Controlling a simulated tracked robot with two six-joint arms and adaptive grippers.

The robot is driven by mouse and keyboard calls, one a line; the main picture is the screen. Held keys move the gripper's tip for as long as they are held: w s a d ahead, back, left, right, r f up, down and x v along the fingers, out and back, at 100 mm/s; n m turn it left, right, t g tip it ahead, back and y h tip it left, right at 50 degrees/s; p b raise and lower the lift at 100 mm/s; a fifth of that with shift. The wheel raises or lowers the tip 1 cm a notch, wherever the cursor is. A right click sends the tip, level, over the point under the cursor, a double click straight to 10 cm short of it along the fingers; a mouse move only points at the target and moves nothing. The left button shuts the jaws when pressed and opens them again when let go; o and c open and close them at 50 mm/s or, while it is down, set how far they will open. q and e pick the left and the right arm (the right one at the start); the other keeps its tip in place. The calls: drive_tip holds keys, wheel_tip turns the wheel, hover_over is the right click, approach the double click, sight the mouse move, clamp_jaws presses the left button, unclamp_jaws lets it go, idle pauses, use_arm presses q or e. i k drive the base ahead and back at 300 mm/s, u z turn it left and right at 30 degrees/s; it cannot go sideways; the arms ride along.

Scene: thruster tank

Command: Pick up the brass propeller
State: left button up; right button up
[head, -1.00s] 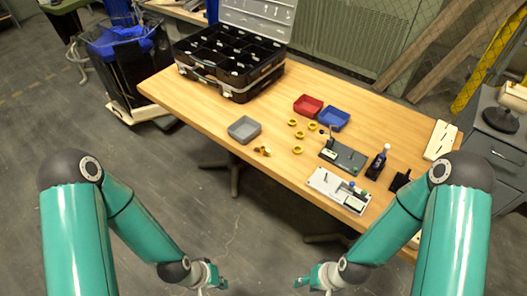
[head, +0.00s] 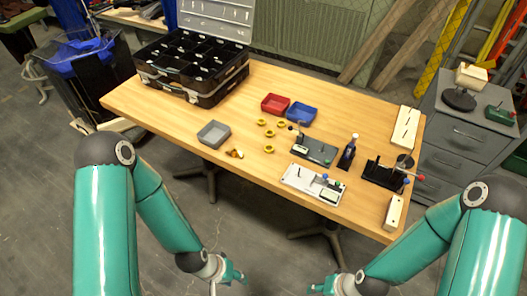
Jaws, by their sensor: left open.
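The brass propeller (head: 235,154) is a small orange-gold piece lying on the wooden table (head: 170,120) near its front edge, just right of a grey tray (head: 214,134). My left gripper (head: 232,279) is open and empty, low in the view, in front of the table and apart from the propeller. My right gripper (head: 322,287) is at the bottom edge, partly cut off, also away from the table; its jaws are too small to read.
Several yellow rings (head: 269,149) lie right of the propeller. Behind are a red tray (head: 275,103), a blue tray (head: 301,113) and an open black case (head: 193,75). Fixtures (head: 314,183) crowd the right side. A grey cabinet (head: 463,130) stands beyond the table.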

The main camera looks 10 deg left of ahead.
sight(235, 153)
drive_tip(key=u, duration=1.25)
drive_tip(key=i, duration=0.1)
drive_tip(key=z, duration=2.4)
drive_tip(key=i, duration=0.2)
drive_tip(key=z, duration=1.75)
drive_tip(key=k, duration=2.15)
drive_tip(key=u, duration=1.15)
drive_tip(key=i, duration=1)
